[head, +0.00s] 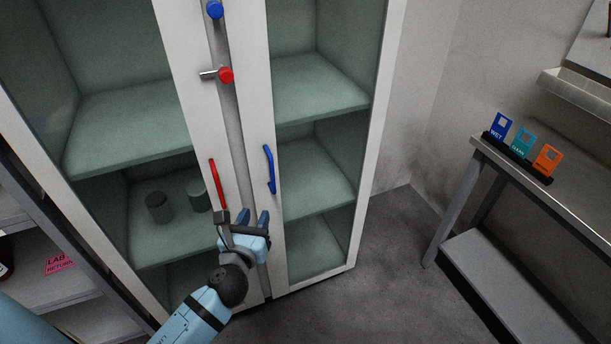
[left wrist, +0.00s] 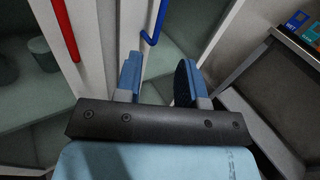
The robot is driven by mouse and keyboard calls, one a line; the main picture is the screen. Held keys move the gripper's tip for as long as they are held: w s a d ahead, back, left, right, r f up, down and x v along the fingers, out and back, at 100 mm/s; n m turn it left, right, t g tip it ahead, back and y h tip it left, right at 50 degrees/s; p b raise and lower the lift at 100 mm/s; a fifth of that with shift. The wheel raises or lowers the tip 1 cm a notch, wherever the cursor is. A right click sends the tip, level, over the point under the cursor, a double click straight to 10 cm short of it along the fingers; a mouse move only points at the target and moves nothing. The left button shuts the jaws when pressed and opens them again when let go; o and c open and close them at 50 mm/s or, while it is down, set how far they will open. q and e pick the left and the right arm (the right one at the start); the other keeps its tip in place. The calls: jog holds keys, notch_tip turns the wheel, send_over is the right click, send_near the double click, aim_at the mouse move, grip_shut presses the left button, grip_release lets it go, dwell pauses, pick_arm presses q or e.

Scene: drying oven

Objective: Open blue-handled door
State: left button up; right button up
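The blue handle (head: 269,169) is on the right-hand glass door (head: 315,150) of the white cabinet. That door looks shut. A red handle (head: 218,184) is on the left-hand door. My left gripper (head: 254,219) is in front of the cabinet, below and a little left of the blue handle, apart from it. In the left wrist view, my left gripper (left wrist: 158,78) has its fingers spread with nothing between them, and the blue handle (left wrist: 156,22) shows beyond the fingertips. The red handle (left wrist: 66,28) is at upper left there. My right gripper is not in view.
A blue knob (head: 214,9) and a red knob (head: 226,75) are between the doors. Two dark containers (head: 158,207) stand inside at left. A metal table (head: 560,190) with coloured cards stands at right. Clear floor (head: 385,240) lies between the cabinet and table.

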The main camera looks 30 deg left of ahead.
aim_at(272, 177)
pick_arm(q)
jog(key=shift+m, duration=0.3)
jog(key=x, duration=0.9)
jog(key=p+x, duration=0.1)
jog(key=x, duration=0.4)
jog(key=shift+w+r, duration=0.2)
jog(key=shift+r, duration=0.05)
jog(key=shift+c, duration=0.2)
grip_shut()
